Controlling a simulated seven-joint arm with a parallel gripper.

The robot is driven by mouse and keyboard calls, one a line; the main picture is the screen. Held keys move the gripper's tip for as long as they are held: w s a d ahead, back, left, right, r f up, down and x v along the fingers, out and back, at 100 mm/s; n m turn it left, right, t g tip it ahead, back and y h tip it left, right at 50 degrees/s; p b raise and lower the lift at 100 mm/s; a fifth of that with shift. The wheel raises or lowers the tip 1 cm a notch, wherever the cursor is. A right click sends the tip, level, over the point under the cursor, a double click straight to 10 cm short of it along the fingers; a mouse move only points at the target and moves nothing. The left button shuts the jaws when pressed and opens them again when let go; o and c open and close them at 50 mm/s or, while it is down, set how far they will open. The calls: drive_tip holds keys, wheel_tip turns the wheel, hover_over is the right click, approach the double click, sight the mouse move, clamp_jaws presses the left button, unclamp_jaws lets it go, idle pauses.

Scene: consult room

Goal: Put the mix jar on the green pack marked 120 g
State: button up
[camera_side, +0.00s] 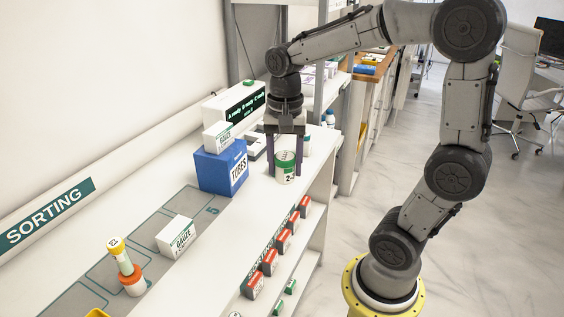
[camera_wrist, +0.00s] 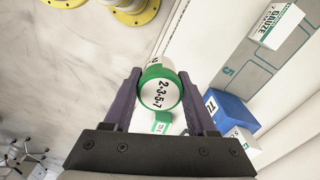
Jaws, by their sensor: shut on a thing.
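My gripper (camera_side: 286,172) points down at the far part of the white bench and is shut on a white jar (camera_side: 286,175) with a green lid. Its side reads "2-3" in the side view; in the wrist view the jar (camera_wrist: 160,94) shows "2-3-5-7" on top, between my fingers (camera_wrist: 165,95). I cannot read "mix" on it, nor tell whether its base touches the bench. A small green and white pack (camera_wrist: 162,122) shows just beside the jar in the wrist view; its marking is too small to read.
A blue TUBES box (camera_side: 222,166) with a white gauze box (camera_side: 218,136) on top stands left of my gripper. Another gauze box (camera_side: 176,236) and a stacked yellow-capped tube (camera_side: 120,258) are nearer.

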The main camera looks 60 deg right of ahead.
drive_tip(key=d+r+m, duration=0.2)
drive_tip(key=d, duration=1.2)
drive_tip(key=w+d+f, duration=0.2)
drive_tip(key=w, duration=0.1)
drive_tip(key=w+d+f, duration=0.5)
drive_tip(key=w+f, duration=0.1)
drive_tip(key=w, duration=0.1)
drive_tip(key=shift+d, duration=0.3)
drive_tip(key=shift+w+d+f, duration=0.3)
drive_tip(key=shift+w+f, duration=0.1)
drive_tip(key=shift+f, duration=0.2)
drive_tip(key=shift+w+d+f, duration=0.1)
drive_tip(key=shift+w+f, duration=0.05)
drive_tip(key=shift+f, duration=1.6)
drive_tip(key=shift+f, duration=0.15)
drive_tip(key=o, duration=1.4)
drive_tip(key=shift+c, duration=0.2)
